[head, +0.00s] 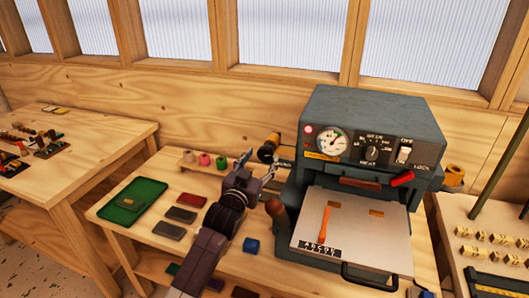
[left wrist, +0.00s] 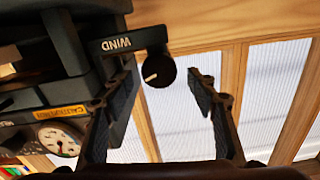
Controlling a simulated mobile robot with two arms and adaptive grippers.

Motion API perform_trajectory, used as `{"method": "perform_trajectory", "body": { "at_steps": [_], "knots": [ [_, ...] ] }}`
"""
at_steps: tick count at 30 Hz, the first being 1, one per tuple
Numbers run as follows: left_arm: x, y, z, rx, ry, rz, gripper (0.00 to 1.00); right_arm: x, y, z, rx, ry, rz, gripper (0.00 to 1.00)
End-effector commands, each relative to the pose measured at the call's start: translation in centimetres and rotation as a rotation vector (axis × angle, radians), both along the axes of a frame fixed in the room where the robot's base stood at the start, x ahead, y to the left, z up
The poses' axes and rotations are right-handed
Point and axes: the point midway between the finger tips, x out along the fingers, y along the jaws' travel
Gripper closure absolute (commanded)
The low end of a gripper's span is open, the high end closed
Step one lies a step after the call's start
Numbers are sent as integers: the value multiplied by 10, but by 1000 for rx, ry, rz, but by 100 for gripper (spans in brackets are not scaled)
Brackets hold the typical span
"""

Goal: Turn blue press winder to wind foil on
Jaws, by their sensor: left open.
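The blue-grey press (head: 345,108) stands on the workbench, with a gauge, a dial and a switch on its front. In the left wrist view, its winder is a dark crank arm marked WIND (left wrist: 122,41) with a round black knob (left wrist: 160,71). My left gripper (head: 262,164) is open at the press's left side. In the left wrist view its fingers (left wrist: 163,80) stand apart on either side of the knob; I cannot tell whether either touches it. A dark part with a gold roll (head: 271,143) shows just behind the gripper. My right gripper is not in view.
A wooden-handled lever (head: 278,212) and a pale press bed (head: 350,235) are close to my left arm. Coloured foil rolls (head: 204,159), a green tray (head: 133,203) and several small blocks lie left. Side tables (head: 60,165) flank the bench.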

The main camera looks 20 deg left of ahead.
Motion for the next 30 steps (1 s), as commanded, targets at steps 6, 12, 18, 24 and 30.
{"method": "perform_trajectory", "body": {
  "at_steps": [6,12,18,24,30],
  "knots": [
    [22,-1,1,0,1,0,47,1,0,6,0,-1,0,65],
    [30,-1,0,0,0,0,47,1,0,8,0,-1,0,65],
    [31,-1,0,0,0,0,47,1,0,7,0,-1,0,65],
    [30,-1,0,-1,0,0,60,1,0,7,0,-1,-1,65],
    [30,-1,0,-1,0,0,82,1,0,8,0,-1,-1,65]
  ]
}}
